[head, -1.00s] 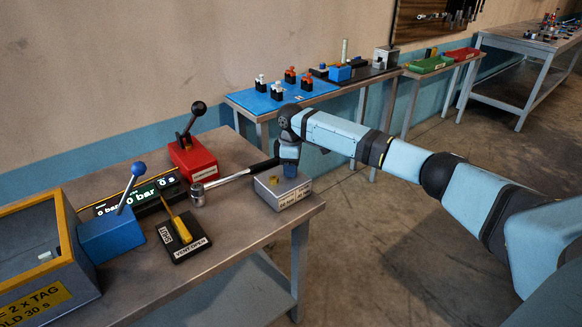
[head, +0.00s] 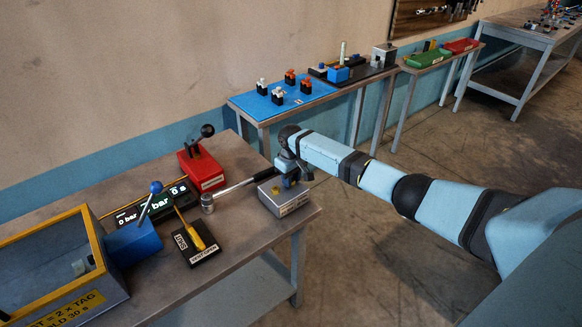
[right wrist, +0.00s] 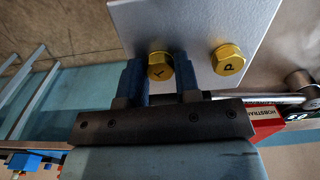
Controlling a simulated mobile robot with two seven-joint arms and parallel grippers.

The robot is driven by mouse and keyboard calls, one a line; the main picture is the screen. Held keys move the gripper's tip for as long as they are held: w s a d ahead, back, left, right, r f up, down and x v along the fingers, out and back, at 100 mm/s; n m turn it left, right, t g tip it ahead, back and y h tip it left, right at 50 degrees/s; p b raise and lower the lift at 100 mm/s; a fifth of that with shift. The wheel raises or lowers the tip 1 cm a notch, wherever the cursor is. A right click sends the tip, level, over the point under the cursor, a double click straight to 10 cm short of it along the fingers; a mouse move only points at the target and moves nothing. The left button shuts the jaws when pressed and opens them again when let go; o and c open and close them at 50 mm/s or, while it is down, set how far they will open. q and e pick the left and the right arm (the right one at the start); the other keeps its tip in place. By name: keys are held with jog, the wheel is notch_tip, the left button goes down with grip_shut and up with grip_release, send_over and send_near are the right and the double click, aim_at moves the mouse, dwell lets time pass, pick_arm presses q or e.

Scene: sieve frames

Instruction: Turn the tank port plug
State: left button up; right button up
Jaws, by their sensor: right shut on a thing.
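A grey metal block (head: 288,208) sits at the right end of the near bench. It carries two brass hex plugs in the right wrist view. One brass plug (right wrist: 160,66), with a mark that looks like a T, sits between my fingers. The other plug (right wrist: 228,60), marked P, is free, apart from the fingers. My right gripper (right wrist: 160,78) is shut on the T plug with a blue finger on each side. In the head view my right gripper (head: 290,180) is over the block and partly hides its top. My left gripper is not in view.
A long-handled metal tool (head: 235,188) lies just left of the block. Further left are a red lever unit (head: 201,170), a lit display (head: 150,205), a blue lever unit (head: 133,240), a yellow-handled lever (head: 196,236) and a yellow-framed box (head: 105,275). Open floor lies right of the bench.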

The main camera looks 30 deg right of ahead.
jog(key=m+p, duration=0.4)
jog(key=shift+r+m, duration=0.2)
jog(key=shift+m, duration=0.1)
jog(key=shift+m+p, duration=0.9)
jog(key=shift+m, duration=0.1)
jog(key=shift+f+m+p, duration=0.1)
jog(key=shift+m+p, duration=0.2)
jog(key=shift+m, duration=0.1)
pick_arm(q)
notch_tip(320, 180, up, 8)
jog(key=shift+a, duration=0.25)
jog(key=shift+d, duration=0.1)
pick_arm(e)
jog(key=shift+w+m, duration=0.1)
jog(key=shift+m, duration=0.2)
jog(key=o, duration=0.9)
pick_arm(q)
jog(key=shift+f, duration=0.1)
pick_arm(e)
notch_tip(320, 180, up, 14)
jog(key=shift+f, duration=0.15)
